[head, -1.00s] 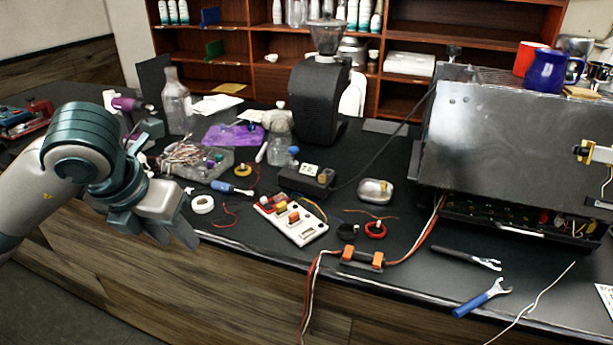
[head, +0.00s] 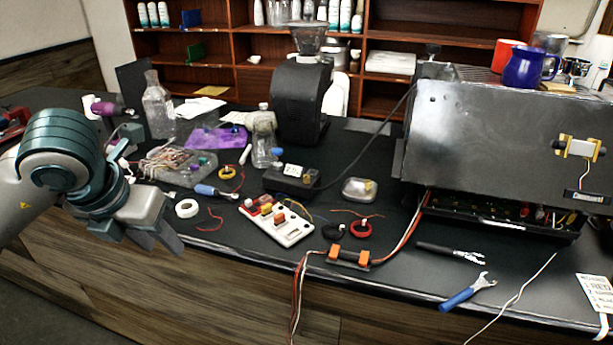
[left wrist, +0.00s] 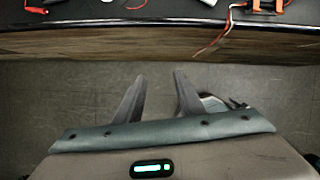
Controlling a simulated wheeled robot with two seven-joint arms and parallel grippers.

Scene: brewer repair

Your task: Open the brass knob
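I cannot surely pick out the brass knob. A small brass-coloured knob (head: 308,180) sits on the black box (head: 284,183) in mid-table. A small brass-coloured piece (head: 368,185) also lies in the silver dish (head: 352,194) to its right. Brass-coloured brackets hold a white cylinder (head: 578,147) on the front of the steel brewer (head: 480,140). My left gripper (head: 158,243) is beyond the table's front edge at the left, apart from all of these. The left wrist view shows its two fingers (left wrist: 159,75) spread and empty over the floor. My right gripper is out of view.
A black grinder (head: 300,105) and a clear bottle (head: 262,140) stand behind. Wires hang over the front edge.

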